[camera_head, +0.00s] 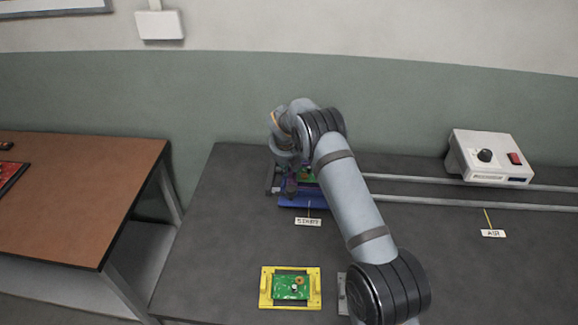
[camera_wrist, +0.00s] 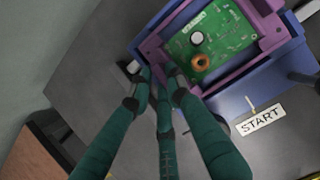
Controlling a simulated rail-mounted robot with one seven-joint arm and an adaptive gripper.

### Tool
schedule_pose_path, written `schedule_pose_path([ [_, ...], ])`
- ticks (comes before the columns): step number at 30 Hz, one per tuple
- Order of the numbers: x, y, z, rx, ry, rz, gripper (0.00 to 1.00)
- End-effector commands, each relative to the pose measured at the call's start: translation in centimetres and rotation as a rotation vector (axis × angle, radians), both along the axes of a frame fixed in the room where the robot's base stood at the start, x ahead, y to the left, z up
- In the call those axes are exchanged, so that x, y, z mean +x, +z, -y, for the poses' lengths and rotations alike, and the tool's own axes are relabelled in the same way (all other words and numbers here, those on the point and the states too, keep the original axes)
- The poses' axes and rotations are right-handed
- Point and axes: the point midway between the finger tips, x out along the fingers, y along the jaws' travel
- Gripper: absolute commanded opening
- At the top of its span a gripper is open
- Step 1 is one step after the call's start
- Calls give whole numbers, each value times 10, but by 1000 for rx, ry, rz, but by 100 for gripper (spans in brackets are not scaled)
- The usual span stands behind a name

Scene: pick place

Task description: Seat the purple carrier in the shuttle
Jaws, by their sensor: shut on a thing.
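The purple carrier (camera_wrist: 270,42) holds a green circuit board (camera_wrist: 236,42) with a copper ring and a white round part. It lies over the blue shuttle (camera_wrist: 240,92), whose blue wall shows beyond the carrier's edges. I cannot tell whether the carrier rests flat inside or sits slightly above. My gripper (camera_wrist: 166,76) has green fingers shut at the carrier's near-left edge. In the head view the shuttle (camera_head: 303,203) sits at the left end of the rails, and my arm hides most of the carrier and gripper.
A yellow carrier (camera_head: 264,289) with another green board lies at the table front. A START label (camera_head: 308,222) lies before the shuttle. Two rails (camera_head: 420,200) run right toward a white control box (camera_head: 490,157). An AIR label (camera_head: 493,234) lies right. A brown table (camera_head: 80,190) stands left.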

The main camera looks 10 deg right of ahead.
Motion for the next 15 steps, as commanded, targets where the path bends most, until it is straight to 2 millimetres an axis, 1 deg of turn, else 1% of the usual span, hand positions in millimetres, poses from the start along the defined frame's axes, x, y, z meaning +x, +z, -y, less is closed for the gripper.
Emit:
schedule_pose_path([
  [11,0,0,0,0,0,1,0],
  [12,0,0,0,0,0,1,18],
  [15,0,0,0,0,0,1,24],
])
